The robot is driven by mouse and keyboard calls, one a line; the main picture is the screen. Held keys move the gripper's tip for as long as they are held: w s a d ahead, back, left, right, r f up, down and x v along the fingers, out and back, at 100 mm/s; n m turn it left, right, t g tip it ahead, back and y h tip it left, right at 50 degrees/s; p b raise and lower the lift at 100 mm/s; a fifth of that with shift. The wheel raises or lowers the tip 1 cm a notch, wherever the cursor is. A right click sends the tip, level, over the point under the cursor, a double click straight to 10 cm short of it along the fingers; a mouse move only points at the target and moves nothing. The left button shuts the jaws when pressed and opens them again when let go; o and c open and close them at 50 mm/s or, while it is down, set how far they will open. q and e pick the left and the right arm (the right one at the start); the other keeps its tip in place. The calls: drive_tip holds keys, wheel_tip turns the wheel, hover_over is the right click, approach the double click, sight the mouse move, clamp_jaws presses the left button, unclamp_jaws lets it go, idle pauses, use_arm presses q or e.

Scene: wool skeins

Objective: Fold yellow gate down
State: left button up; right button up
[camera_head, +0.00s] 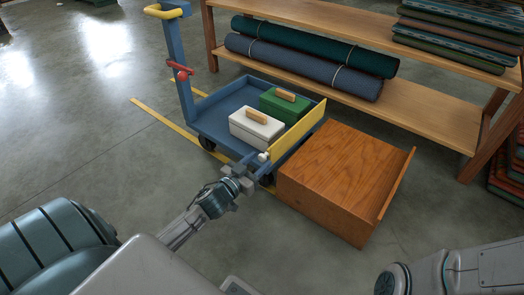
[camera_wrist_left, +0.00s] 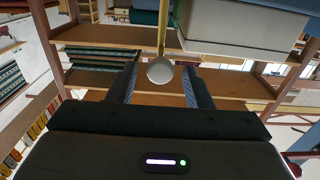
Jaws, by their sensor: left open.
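The yellow gate (camera_head: 298,130) stands upright along the right end of the blue cart (camera_head: 208,118). A small white knob (camera_head: 262,157) sits at its near end. My left gripper (camera_head: 252,168) is open, close to the knob on its near side. In the left wrist view the round knob (camera_wrist_left: 160,71) shows between the two spread fingers, with the gate (camera_wrist_left: 162,35) as a thin yellow strip behind it. Whether the fingers touch the knob I cannot tell. My right gripper is not in view.
A white box (camera_head: 252,131) and a green box (camera_head: 278,107) with wooden handles stand on the cart. A wooden block (camera_head: 340,170) with a raised right edge stands just right of the gate. Shelves (camera_head: 430,125) with rolls stand behind. Floor at left is clear.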

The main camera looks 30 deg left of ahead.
use_arm(q)
drive_tip(key=shift+w+b, duration=0.3)
drive_tip(key=shift+b, duration=0.25)
drive_tip(key=shift+w+f, duration=0.15)
drive_tip(key=shift+w, duration=0.1)
drive_tip(key=shift+w+d+b, duration=0.1)
drive_tip(key=shift+w+b, duration=0.6)
drive_tip(key=shift+c, duration=0.5)
clamp_jaws()
